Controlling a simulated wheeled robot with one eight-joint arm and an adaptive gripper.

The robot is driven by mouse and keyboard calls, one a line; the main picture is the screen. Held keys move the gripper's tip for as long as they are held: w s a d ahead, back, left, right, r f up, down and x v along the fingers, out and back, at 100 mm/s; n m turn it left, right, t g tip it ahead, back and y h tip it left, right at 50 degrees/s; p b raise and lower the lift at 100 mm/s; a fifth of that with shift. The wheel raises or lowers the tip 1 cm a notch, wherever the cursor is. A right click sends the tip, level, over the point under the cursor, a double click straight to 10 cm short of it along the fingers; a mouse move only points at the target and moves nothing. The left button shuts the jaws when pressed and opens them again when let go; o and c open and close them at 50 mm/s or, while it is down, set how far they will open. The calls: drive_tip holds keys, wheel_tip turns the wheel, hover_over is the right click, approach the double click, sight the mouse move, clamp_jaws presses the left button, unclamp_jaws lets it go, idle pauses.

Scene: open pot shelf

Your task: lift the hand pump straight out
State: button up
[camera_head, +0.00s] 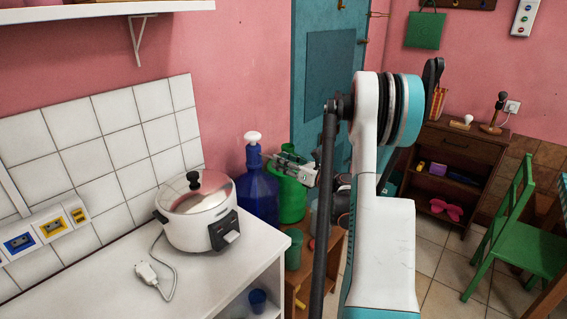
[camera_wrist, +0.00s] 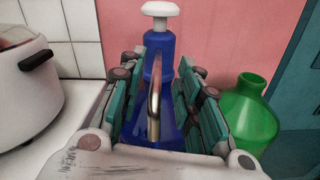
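The hand pump (camera_head: 252,137) has a white push knob and a blue body, and stands upright on the blue water bottle (camera_head: 262,190) beside the counter. In the wrist view the pump (camera_wrist: 160,10) is straight ahead, and its curved metal spout (camera_wrist: 154,98) points back towards the camera between my fingers. My gripper (camera_head: 283,162) is just right of the bottle's neck in the head view. In the wrist view my gripper (camera_wrist: 162,72) is open, with one finger on each side of the spout. The bottle's lower part is partly hidden. I cannot tell whether the fingers touch the pump.
A white rice cooker (camera_head: 200,212) stands on the white counter (camera_head: 110,270) to the left. A green bottle (camera_wrist: 250,112) stands close on the right of the blue one. A pink wall is behind. A green chair (camera_head: 515,235) and a wooden cabinet (camera_head: 455,170) are farther right.

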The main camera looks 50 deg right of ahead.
drive_tip(key=s, duration=1.1)
drive_tip(key=shift+s+d, duration=0.4)
